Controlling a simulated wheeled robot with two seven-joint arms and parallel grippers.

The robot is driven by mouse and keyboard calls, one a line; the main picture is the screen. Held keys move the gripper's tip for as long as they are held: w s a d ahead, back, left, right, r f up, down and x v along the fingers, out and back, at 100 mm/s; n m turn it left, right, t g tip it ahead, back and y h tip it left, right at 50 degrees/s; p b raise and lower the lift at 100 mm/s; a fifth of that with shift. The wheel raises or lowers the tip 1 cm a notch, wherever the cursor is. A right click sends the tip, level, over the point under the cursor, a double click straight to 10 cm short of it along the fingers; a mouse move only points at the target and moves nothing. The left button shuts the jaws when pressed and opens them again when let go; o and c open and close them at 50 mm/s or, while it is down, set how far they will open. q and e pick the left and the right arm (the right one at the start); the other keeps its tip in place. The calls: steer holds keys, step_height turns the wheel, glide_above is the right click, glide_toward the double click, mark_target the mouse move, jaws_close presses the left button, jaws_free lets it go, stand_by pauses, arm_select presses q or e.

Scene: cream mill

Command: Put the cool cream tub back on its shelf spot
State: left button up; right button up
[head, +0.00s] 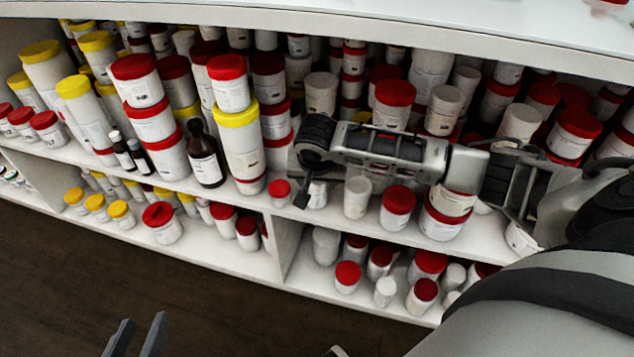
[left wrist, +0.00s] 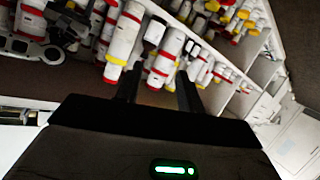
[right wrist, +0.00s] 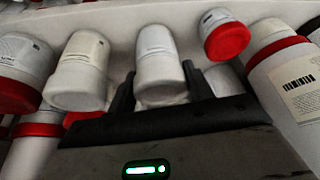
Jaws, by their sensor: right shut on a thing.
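My right gripper (head: 306,190) is at the front of the upper shelf board, reaching in from the right. It is shut on a small white tub, which shows between its fingers in the right wrist view (right wrist: 159,62). In the head view only a white part of this tub (head: 318,195) shows beside the finger, and the rest is hidden by the gripper. No label naming it as cool cream can be read. My left gripper (head: 138,337) is open and empty, low in front of the shelves. Its spread fingers also show in the left wrist view (left wrist: 158,88).
A red-lidded jar (head: 279,191) stands just left of the held tub, and a white jar (head: 357,197) stands to its right. A red-lidded tub (head: 397,207) is further right. Taller jars crowd behind. The lower shelf (head: 215,250) holds several jars. The dark floor (head: 60,285) is clear.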

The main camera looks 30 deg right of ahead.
arm_select(q)
steer(key=shift+f, duration=0.15)
arm_select(e)
steer(key=o, duration=1)
